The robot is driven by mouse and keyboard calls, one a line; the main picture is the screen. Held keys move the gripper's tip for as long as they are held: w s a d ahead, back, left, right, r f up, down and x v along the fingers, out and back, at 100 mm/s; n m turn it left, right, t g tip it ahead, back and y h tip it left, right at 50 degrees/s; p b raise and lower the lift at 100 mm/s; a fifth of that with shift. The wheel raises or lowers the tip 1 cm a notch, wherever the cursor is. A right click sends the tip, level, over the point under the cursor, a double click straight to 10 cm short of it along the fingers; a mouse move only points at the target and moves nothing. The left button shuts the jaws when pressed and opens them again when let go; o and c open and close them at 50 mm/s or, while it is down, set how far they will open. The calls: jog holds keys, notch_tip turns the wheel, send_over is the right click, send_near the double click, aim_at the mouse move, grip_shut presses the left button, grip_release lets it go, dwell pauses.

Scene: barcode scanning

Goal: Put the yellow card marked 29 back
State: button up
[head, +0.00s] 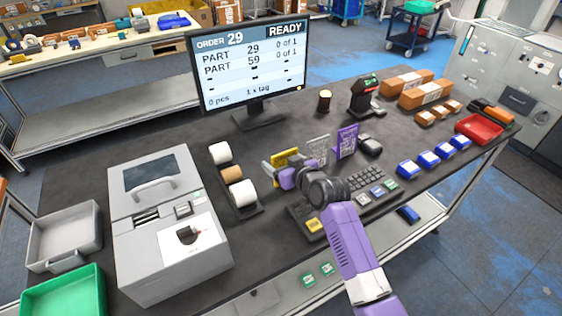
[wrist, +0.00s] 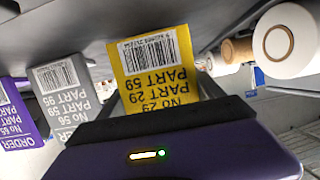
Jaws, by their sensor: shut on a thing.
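The yellow card (head: 285,159) stands upright in a row at the middle of the bench, left of the grey card and the purple card. In the wrist view the yellow card (wrist: 158,68) appears upside down, with a barcode and the text No 29, PART 29 and PART 59. My gripper (head: 276,173) is shut on the yellow card. In the wrist view the two fingers stand at either side of it. The card's foot and any slot under it are hard to make out.
The grey card (head: 318,150) and purple card (head: 346,141) stand close to the right. Label rolls (head: 243,193) stand to the left, a keyboard (head: 368,188) to the right. The monitor (head: 250,65) behind reads ORDER 29, READY. A black scanner (head: 364,97) stands farther back.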

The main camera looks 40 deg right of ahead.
jog(key=shift+f, duration=0.2)
jog(key=o, duration=1.3)
jog(key=shift+r, duration=0.1)
jog(key=shift+r, duration=0.15)
jog(key=b+v, duration=0.1)
jog(key=v, duration=1.1)
